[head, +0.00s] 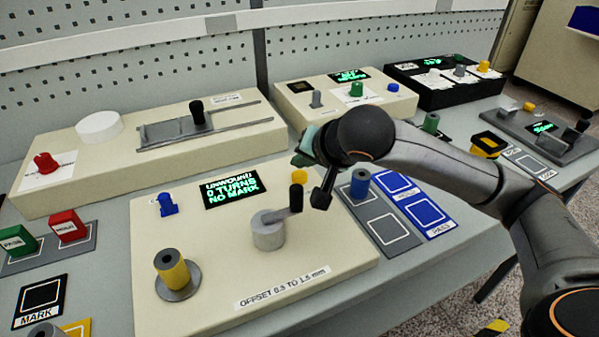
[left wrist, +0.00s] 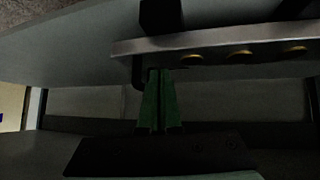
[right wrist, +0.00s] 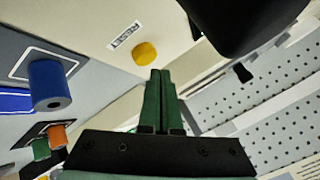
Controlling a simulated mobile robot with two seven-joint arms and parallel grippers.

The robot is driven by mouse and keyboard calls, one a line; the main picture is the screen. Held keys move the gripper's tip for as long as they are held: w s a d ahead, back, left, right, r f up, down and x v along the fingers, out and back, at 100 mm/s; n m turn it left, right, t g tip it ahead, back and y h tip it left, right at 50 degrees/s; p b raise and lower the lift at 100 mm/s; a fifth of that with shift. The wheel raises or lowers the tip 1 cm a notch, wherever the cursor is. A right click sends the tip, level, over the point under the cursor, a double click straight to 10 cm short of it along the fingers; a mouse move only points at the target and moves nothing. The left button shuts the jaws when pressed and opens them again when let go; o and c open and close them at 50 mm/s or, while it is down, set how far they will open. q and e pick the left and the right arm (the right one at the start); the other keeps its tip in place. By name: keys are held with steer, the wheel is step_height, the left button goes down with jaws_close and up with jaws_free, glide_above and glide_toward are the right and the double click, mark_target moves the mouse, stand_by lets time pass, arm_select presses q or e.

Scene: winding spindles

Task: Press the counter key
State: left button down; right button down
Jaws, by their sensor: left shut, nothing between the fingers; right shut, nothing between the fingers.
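The yellow round key (head: 298,174) sits on the cream winding unit (head: 165,215), right of its display (head: 232,189), which reads "UNWOUND 0 TURNS NO MARK". In the right wrist view the yellow key (right wrist: 145,53) has a RESET label beside it. My right gripper (head: 301,160) is above and just behind the key. In its wrist view its green fingers (right wrist: 160,74) are shut and empty, with tips close to the key; contact cannot be told. My left gripper (left wrist: 159,75) shows only in its own dark wrist view, shut and empty, close to a grey ledge.
The crank (head: 268,230) with its black handle (head: 297,198) stands just in front of the key. A blue spool (head: 360,183) stands to the right, and a yellow spool (head: 171,269) at the front left. Cream units with knobs fill the back of the bench.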

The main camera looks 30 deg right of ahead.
mark_target(302, 179)
steer(key=shift+r+p, duration=1.4)
steer(key=shift+r, duration=1.05)
steer(key=shift+s+f, duration=0.1)
